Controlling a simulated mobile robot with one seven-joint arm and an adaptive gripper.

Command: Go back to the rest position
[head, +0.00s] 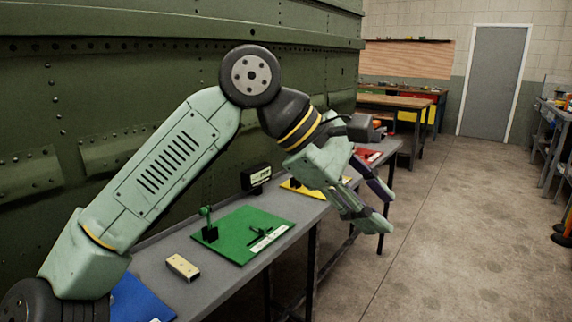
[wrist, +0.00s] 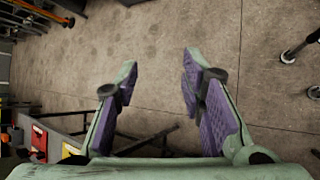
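My gripper (head: 382,208) is in the air at the right front edge of the grey workbench (head: 222,283), out over the aisle floor. In the wrist view my gripper (wrist: 160,72) has its two purple-padded fingers spread apart. Nothing is between them, and bare concrete floor shows through the gap. My arm reaches over the bench from the lower left in the head view, bends at a high elbow and slopes down to the gripper. The gripper touches nothing that I can see.
The green riveted fuselage wall (head: 120,80) stands behind. The aisle floor (head: 455,230) is clear.

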